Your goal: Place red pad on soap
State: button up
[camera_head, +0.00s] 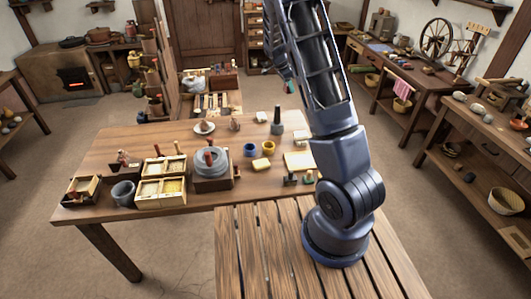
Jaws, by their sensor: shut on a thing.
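No block can be named as the soap for certain. A small pale yellow block (261,164) lies on the wooden table (115,150), right of the middle. A larger pale yellow slab (298,161) lies right of it, close to my arm. A small pale block (261,117) lies farther back.
A dark bottle (277,122) stands at the back.

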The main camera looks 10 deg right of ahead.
jog(key=s+a+r+m, duration=0.1)
jog(key=s+a+r, duration=0.1)
jog(key=s+a, duration=1.1)
jog(key=m+g, duration=0.1)
send_over(265, 162)
jog(key=a, duration=0.2)
notch_tip(265, 162, down, 20)
jog(key=shift+f, duration=0.1)
jog(key=shift+d, duration=0.1)
jog(key=o, duration=1)
